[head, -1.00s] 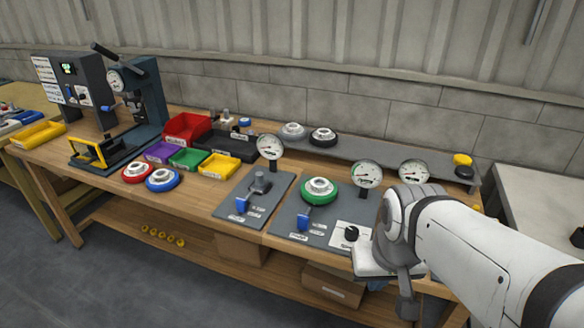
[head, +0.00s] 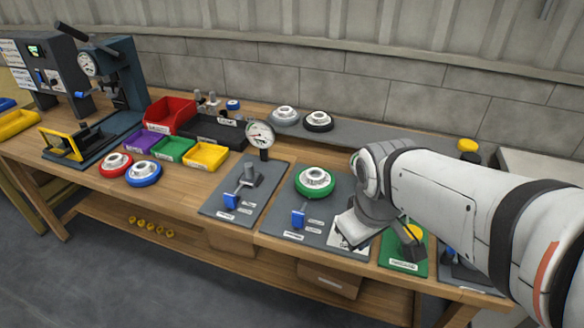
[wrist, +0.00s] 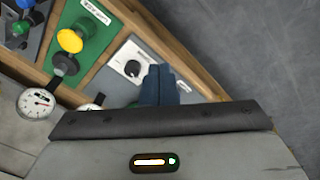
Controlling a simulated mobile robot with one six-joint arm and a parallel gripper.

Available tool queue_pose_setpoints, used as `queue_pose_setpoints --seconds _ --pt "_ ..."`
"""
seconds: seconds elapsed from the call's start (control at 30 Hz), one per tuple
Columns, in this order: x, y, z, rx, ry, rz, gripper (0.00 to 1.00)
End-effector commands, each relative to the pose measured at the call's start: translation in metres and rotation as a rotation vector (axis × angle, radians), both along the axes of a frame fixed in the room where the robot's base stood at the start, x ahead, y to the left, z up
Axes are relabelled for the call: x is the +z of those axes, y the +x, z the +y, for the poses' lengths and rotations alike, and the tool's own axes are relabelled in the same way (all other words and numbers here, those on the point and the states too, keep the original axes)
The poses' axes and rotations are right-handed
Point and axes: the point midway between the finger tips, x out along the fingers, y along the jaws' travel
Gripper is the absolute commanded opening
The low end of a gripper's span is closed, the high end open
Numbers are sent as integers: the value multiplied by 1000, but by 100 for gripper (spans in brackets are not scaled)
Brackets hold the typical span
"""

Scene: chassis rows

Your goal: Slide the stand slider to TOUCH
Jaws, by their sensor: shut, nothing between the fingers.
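Two grey stand plates lie on the bench in the head view, each with a blue slider and small labels too small to read. The left stand (head: 215,207) has a bare post, a dial gauge (head: 261,135) and a blue slider (head: 230,200) at its front left. The right stand (head: 272,226) carries a green-ringed wheel (head: 316,182) with a blue slider (head: 298,218) in front. My gripper (wrist: 160,85) is shut and empty, its dark blue fingers beside a white knob panel (wrist: 118,60) in the wrist view. Neither blue slider is clear in the wrist view.
A green plate with a yellow knob (wrist: 70,40) lies beside the knob panel. Coloured bins, including a red one (head: 170,115), and red and blue wheels (head: 143,173) stand further left. My arm hides the bench's right part. The bench's front edge is close to my gripper.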

Motion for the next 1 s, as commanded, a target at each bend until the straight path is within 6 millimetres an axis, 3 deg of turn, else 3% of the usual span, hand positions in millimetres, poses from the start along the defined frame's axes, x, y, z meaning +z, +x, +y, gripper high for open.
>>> queue_pose_setpoints --seconds 0.03,0.3,0.5,0.7,0.87,1.0 --pt "-11 10 10 166 -48 8 0" --pt "-37 61 70 1166 -356 48 0" --pt "-55 85 119 1781 -559 88 0" --pt "-64 96 148 2107 -676 115 0" --pt "-72 100 152 2172 -699 124 0" --pt "-93 106 148 2171 -697 128 0"
